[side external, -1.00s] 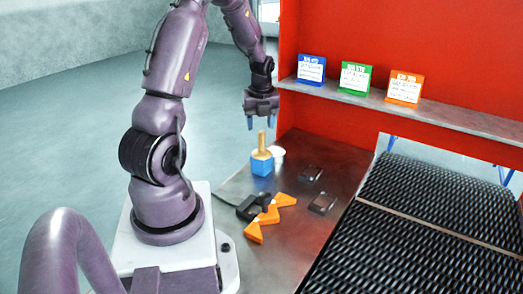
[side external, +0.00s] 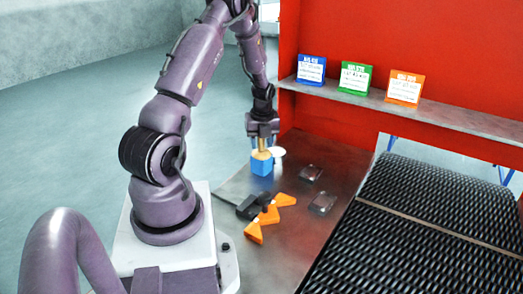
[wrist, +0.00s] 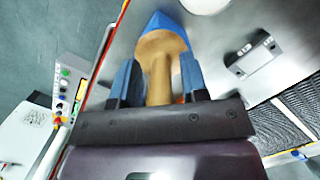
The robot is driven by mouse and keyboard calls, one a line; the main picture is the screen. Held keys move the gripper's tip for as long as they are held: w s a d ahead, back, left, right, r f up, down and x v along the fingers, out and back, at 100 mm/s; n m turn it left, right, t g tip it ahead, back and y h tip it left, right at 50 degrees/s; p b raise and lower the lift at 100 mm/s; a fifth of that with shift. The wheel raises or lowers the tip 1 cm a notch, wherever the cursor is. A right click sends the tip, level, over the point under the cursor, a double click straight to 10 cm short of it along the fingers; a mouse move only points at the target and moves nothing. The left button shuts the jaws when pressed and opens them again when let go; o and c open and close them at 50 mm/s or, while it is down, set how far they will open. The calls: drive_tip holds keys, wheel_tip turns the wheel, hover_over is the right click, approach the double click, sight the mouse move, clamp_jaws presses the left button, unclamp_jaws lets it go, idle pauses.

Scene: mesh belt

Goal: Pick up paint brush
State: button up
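The paint brush (side external: 262,166) stands upright on the metal table, with a tan wooden handle on top and a blue lower part. In the wrist view its handle (wrist: 158,76) runs between my two blue fingers, with its wide tan base and blue part beyond. My gripper (side external: 262,141) points straight down over the brush, its fingers on either side of the handle. In the wrist view my gripper (wrist: 158,82) is open, with small gaps between the fingers and the handle. The handle's top is hidden by my gripper.
A white round item (side external: 278,153) stands close behind the brush. A black item (side external: 249,207) and orange triangular pieces (side external: 268,216) lie in front. The mesh belt (side external: 430,215) is at right; a shelf (side external: 440,117) holds three cards.

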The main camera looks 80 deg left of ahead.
clamp_jaws()
drive_tip(key=r, duration=0.9)
drive_tip(key=shift+w+d+r, duration=0.25)
drive_tip(key=shift+w+r, duration=0.05)
drive_tip(key=w+a+f+g+y, duration=0.1)
drive_tip(key=w+a+y, duration=0.3)
drive_tip(key=w, duration=0.2)
wheel_tip(320, 180, down, 6)
drive_tip(key=shift+d+f, duration=0.15)
drive_tip(key=shift+f, duration=0.05)
